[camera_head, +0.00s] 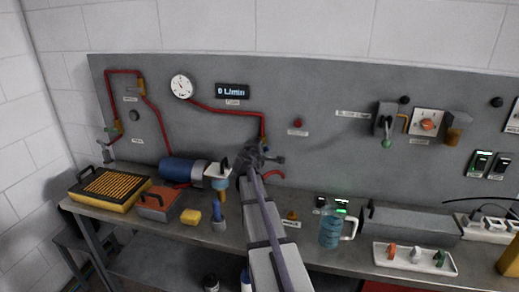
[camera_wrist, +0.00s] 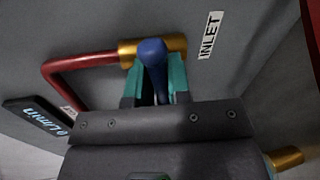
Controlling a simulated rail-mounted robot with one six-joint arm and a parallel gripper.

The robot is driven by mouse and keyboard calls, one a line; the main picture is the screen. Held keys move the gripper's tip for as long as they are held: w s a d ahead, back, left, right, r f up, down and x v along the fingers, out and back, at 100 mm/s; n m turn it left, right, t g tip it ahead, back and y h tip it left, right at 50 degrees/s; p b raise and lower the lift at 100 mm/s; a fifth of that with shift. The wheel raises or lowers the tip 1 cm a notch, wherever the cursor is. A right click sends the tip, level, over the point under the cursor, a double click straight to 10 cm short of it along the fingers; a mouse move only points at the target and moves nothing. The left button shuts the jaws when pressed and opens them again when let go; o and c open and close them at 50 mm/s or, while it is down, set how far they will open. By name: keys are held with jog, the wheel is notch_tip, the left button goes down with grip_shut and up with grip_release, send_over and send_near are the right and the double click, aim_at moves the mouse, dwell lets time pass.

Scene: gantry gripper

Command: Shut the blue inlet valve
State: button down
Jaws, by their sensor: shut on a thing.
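The blue inlet valve handle (camera_wrist: 152,52) shows in the wrist view, between the two teal fingers of my gripper (camera_wrist: 155,84), which is shut on it. The handle crosses the brass valve body (camera_wrist: 176,43) and points down toward my gripper in the picture. A red pipe (camera_wrist: 75,64) joins the body at the left. The label INLET (camera_wrist: 210,35) is beside it on the grey panel. In the head view my gripper (camera_head: 250,159) is at the panel and hides the handle. The flow display (camera_head: 232,91) reads 0 L/min.
A green-tipped lever (camera_head: 387,142) is on the panel to the right. A round gauge (camera_head: 182,86) is at the upper left.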

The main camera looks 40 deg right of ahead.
jog(key=shift+s+f+m, duration=0.1)
jog(key=shift+m, duration=0.8)
jog(key=shift+t, duration=0.3)
jog(key=c, duration=1.1)
grip_release()
jog(key=shift+a, duration=0.1)
jog(key=p+v, duration=0.2)
jog(key=v, duration=0.8)
jog(key=shift+s+a+r, duration=0.2)
jog(key=shift+a+r, duration=0.05)
jog(key=shift+r, duration=0.05)
